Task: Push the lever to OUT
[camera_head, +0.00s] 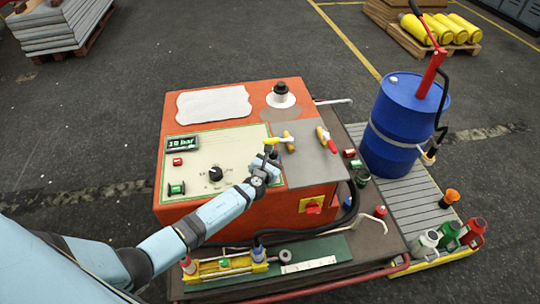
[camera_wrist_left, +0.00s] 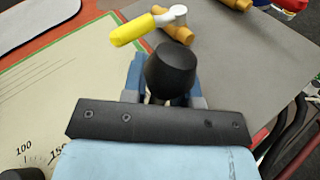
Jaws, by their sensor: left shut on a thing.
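My left gripper (camera_head: 266,164) is at the top of the orange machine (camera_head: 180,110), beside the right edge of its cream control panel (camera_head: 225,142). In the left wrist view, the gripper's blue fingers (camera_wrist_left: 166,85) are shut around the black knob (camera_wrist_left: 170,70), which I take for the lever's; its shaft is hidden. A yellow-handled valve (camera_wrist_left: 133,29) lies just beyond the knob, and its handle also shows in the head view (camera_head: 272,141). No OUT marking is readable. My right gripper is not in view.
A valve with a red handle (camera_head: 331,146) stands to the right on the grey plate (camera_head: 315,168). A black dial (camera_head: 216,174) sits left of my wrist. A blue barrel (camera_head: 400,125) with a red pump stands right of the machine. Black hoses run down the machine's right side.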

